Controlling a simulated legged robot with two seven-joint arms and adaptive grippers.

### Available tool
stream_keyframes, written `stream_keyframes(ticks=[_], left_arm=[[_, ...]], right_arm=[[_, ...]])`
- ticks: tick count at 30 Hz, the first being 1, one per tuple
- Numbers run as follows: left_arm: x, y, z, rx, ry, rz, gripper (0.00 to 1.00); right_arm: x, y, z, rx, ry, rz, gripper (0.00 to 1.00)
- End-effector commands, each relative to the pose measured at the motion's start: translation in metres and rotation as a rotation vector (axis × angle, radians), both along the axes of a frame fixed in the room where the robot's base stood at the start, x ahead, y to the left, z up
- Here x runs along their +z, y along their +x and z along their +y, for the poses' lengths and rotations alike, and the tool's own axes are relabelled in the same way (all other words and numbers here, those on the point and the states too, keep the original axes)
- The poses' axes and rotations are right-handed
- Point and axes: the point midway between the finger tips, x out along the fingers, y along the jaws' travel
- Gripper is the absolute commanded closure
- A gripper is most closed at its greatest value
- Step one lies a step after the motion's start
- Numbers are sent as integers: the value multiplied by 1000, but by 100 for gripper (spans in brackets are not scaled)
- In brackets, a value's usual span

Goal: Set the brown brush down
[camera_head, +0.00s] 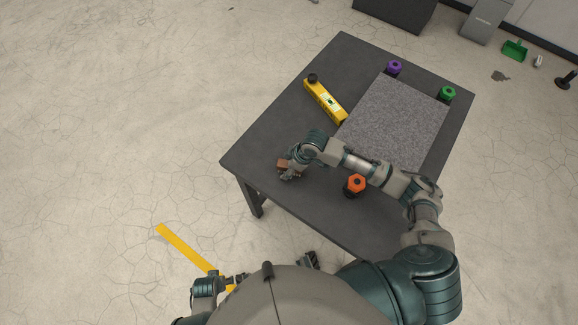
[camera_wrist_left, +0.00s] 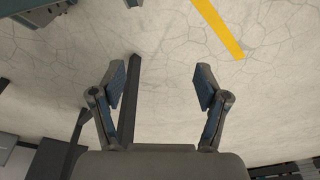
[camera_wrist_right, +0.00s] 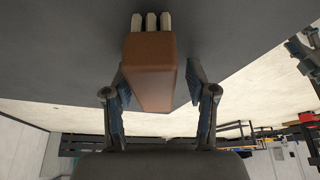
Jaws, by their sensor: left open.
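The brown brush (camera_head: 283,165) is at the near-left part of the dark table (camera_head: 262,135), under my right gripper (camera_head: 289,174). In the right wrist view the brush (camera_wrist_right: 150,68) lies between the fingers, its pale bristles (camera_wrist_right: 151,22) pointing away. The left finger meets or overlaps its edge; a narrow gap seems to show at the right finger. I cannot tell whether the jaws grip it or whether it touches the tabletop. My left gripper (camera_wrist_left: 160,85) is open and empty above the floor, beside the table.
A granite slab (camera_head: 395,120) lies on the table, with purple (camera_head: 394,67), green (camera_head: 447,93) and orange (camera_head: 356,183) knobs around it. A yellow level (camera_head: 325,101) lies left of the slab. The table's left corner is bare. A yellow strip (camera_head: 185,245) marks the floor.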

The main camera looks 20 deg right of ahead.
Motion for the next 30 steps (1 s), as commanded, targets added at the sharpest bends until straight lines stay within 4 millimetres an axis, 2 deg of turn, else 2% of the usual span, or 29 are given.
stream_keyframes(ticks=[7, 11, 13, 24, 30], left_arm=[[0, 1, -2, 0, -1, -2, 25], [2, 2, -2, 0, -2, -7, 25], [-10, -3, -2, 0, 1, 6, 25], [-49, -22, 3, -6, -2, 20, 25], [-58, -27, 4, -7, -1, 22, 25]], right_arm=[[1, 0, -3, 1, 5, -1, 41], [9, -1, -9, -1, 7, -4, 41], [20, -3, -13, 0, 8, -4, 41], [94, -18, -35, 1, 2, -4, 41], [110, -22, -41, 0, 3, -2, 41]])
